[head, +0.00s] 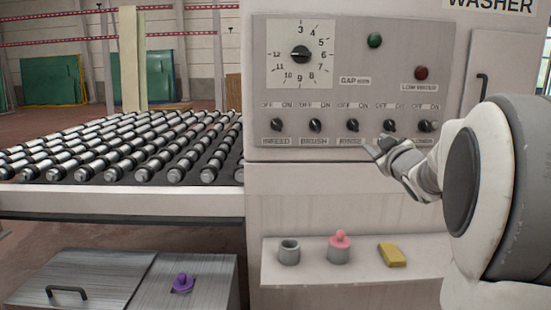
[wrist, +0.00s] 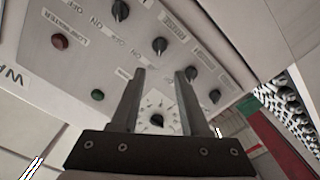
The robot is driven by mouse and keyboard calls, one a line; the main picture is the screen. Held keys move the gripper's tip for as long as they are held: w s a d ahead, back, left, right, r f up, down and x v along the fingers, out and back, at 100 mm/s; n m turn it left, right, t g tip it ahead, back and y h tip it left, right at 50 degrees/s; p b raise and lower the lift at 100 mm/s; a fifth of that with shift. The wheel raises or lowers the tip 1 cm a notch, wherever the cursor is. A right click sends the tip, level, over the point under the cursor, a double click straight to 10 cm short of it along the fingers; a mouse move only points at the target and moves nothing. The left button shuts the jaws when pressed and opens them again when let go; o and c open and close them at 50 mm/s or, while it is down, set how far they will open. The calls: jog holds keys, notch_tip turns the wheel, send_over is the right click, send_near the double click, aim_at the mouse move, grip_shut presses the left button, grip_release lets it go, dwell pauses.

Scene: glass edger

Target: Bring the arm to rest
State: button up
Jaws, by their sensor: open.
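My gripper (head: 380,148) is in front of the lower right of the washer's control panel (head: 384,62), close to the row of black switch knobs. In the wrist view, my gripper (wrist: 164,74) has its two fingers apart, with nothing between them but the panel behind. The wrist picture is turned, and the round dial (wrist: 157,119) shows between the fingers. My arm comes in from the right in the head view and hides part of the panel's right end. I cannot tell whether a fingertip touches a knob.
A shelf (head: 352,280) below the panel bears a grey cup (head: 289,254), a pink-topped piece in a grey holder (head: 340,248) and a yellow block (head: 392,254). A roller conveyor (head: 110,196) lies left. A metal box (head: 85,278) with a purple knob (head: 182,282) stands low left.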

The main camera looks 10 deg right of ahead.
jog(key=s+a+f+m+g+y, duration=0.15)
jog(key=s+a+f+g, duration=0.3)
jog(key=s+a, duration=0.45)
jog(key=s+a+f+m+g, duration=0.3)
jog(key=s+a+f, duration=0.3)
jog(key=a, duration=0.5)
jog(key=s+a+f+g+y, duration=0.1)
jog(key=s+a+f+g, duration=0.2)
jog(key=s, duration=0.4)
jog(key=s+a+f+g+y, duration=0.1)
jog(key=s+a+f, duration=0.25)
jog(key=s, duration=0.45)
notch_tip(320, 180, up, 21)
jog(key=s+a+p, duration=0.1)
jog(key=p, duration=2)
